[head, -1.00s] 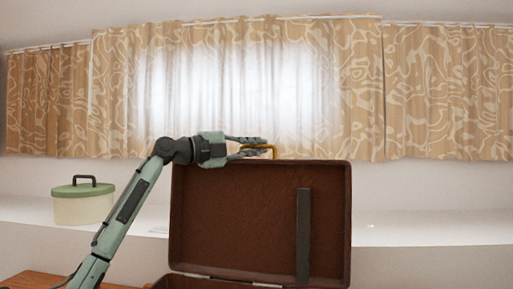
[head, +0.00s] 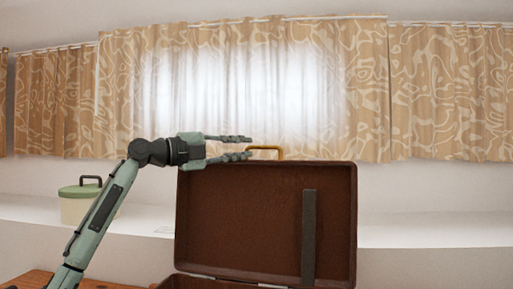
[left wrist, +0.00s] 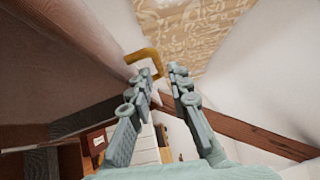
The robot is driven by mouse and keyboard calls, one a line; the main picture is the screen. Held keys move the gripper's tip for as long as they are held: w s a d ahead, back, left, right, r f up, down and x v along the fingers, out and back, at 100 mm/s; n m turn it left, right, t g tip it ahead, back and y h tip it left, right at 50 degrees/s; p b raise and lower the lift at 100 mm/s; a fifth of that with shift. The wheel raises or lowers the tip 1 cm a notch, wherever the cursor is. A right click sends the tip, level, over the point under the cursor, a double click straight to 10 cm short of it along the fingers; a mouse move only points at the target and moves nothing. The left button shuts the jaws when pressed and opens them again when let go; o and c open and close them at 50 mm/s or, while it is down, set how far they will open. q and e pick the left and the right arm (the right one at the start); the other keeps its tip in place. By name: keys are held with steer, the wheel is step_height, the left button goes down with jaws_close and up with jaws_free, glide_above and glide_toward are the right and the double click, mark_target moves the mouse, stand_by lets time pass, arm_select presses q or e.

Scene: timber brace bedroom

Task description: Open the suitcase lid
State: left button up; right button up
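The brown suitcase lid (head: 250,220) stands upright in the head view, its inside facing me, with a dark strap-like bar on its right part. A yellow handle (head: 266,150) sits on the lid's top edge. My left gripper (head: 250,147) is open and empty just left of the handle, above the lid's top left. In the left wrist view the handle (left wrist: 147,58) shows just beyond the open fingertips (left wrist: 161,72), apart from them. Only the rear edge of the suitcase base shows at the bottom of the head view. My right gripper is not in view.
A cream pot with a green lid (head: 82,204) stands on the white ledge (head: 420,230) behind, at the left. Patterned curtains (head: 450,90) hang over the window. A wooden surface (head: 30,280) shows at the bottom left.

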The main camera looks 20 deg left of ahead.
arm_select(q)
steer(key=v, duration=0.5)
steer(key=shift+s+a, duration=0.2)
steer(key=shift+s, duration=0.15)
